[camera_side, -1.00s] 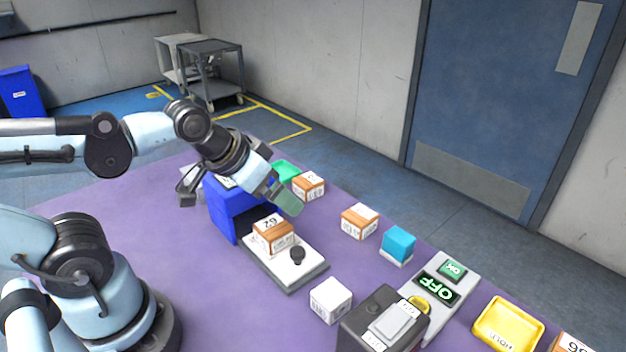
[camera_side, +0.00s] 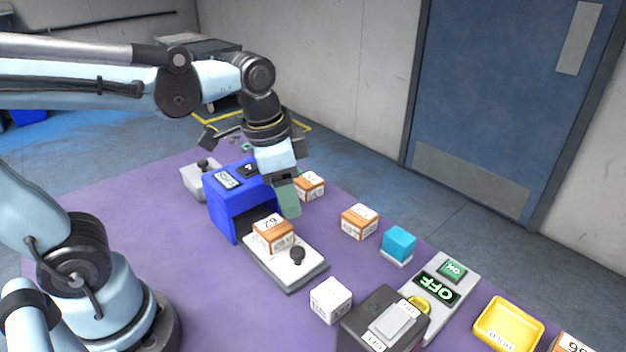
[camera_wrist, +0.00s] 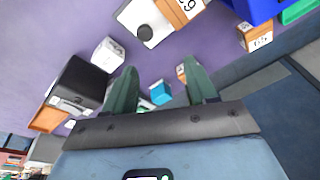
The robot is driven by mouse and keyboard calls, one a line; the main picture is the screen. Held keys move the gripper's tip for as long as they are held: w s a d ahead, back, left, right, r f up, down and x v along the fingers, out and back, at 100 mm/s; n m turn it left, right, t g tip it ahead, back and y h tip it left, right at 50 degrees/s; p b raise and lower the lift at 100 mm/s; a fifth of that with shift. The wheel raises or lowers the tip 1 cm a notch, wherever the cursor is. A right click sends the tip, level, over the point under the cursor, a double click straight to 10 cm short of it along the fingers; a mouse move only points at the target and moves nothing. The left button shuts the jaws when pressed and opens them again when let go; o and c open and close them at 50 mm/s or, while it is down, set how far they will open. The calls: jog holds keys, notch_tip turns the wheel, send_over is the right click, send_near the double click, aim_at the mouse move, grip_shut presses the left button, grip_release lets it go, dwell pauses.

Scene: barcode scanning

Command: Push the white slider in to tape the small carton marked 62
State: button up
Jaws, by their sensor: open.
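The carton marked 62 (camera_side: 273,233), brown and white, sits on the white slider (camera_side: 287,264) in front of the blue taping machine's (camera_side: 225,212) opening. The slider is pulled out and has a black knob (camera_side: 297,255). In the wrist view the slider (camera_wrist: 155,38) and carton (camera_wrist: 181,10) are at the top, partly cut off. My gripper (camera_side: 290,212) is open with green fingers pointing down, above and behind the carton, apart from it. In the wrist view the fingers (camera_wrist: 161,88) are spread with nothing held between them.
Brown-white cartons (camera_side: 359,221) stand to the right, with a cyan cube (camera_side: 398,245). A white cube (camera_side: 330,299), a dark box with a switch (camera_side: 385,325), an OFF display panel (camera_side: 437,289) and a yellow tray (camera_side: 508,325) are at front right. The purple table left of the slider is clear.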

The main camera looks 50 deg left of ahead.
aim_at(297, 250)
jog(key=shift+w+d+f+m+g, duration=0.1)
jog(key=shift+d+f+m+g, duration=0.3)
jog(key=shift+f, duration=1.5)
jog(key=shift+d+f+m+g, duration=0.15)
jog(key=shift+f+m+g, duration=0.35)
jog(key=shift+f, duration=1.4)
jog(key=shift+w+d+f+m+g, duration=0.1)
jog(key=shift+d+f+m+g, duration=0.35)
jog(key=shift+f, duration=1.45)
jog(key=shift+a, duration=0.15)
jog(key=shift+c, duration=0.4)
grip_shut()
